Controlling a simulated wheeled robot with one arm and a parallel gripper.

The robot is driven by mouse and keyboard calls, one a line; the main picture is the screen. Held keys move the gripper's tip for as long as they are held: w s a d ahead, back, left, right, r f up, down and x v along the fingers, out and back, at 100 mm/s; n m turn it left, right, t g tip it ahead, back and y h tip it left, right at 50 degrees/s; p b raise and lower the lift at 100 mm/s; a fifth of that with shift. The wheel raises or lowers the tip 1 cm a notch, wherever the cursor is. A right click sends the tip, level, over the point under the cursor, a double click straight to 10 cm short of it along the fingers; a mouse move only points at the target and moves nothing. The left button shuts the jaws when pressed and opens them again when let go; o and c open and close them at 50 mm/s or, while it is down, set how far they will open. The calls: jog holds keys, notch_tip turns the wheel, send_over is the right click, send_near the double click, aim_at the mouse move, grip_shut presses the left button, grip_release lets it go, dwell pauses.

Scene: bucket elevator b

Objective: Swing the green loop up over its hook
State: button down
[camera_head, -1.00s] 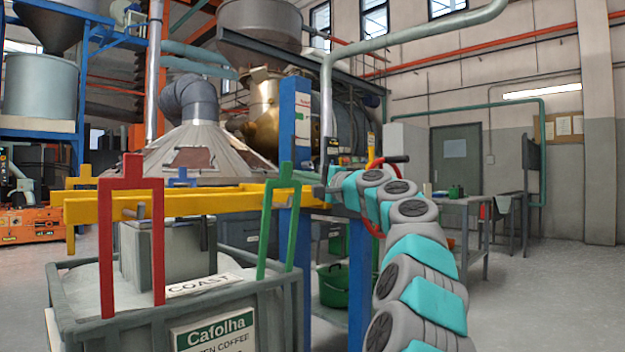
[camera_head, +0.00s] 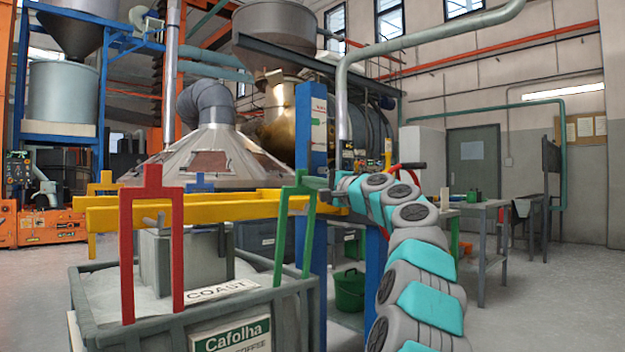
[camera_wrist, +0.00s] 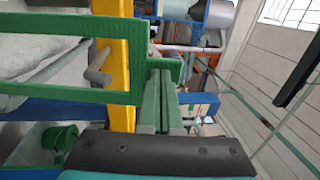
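In the head view my gripper (camera_head: 325,192) is small beside the loop's top.
A red loop (camera_head: 126,250) hangs farther left on the beam, and a blue one (camera_head: 200,184) shows behind it. The grey bin (camera_head: 300,300) labelled Cafolha stands below. A blue post (camera_head: 312,150) rises close behind my gripper. A green bucket (camera_head: 349,290) stands on the floor.

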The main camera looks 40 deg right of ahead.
aim_at(302, 188)
jog(key=w+p, duration=0.1)
jog(key=p, duration=0.1)
jog(key=w+r+p, duration=0.1)
jog(key=p, duration=0.1)
jog(key=shift+w+a+r+g, duration=0.15)
jog(key=shift+r+g, duration=0.05)
jog(key=shift+g, duration=0.2)
jog(key=shift+w+p, duration=0.25)
jog(key=shift+p, duration=0.15)
jog(key=shift+w+f, duration=0.25)
jog(key=shift+f, duration=0.1)
jog(key=shift+s, duration=0.55)
jog(key=s+d+b, duration=0.1)
jog(key=s, duration=1.2)
jog(key=shift+f, duration=0.25)
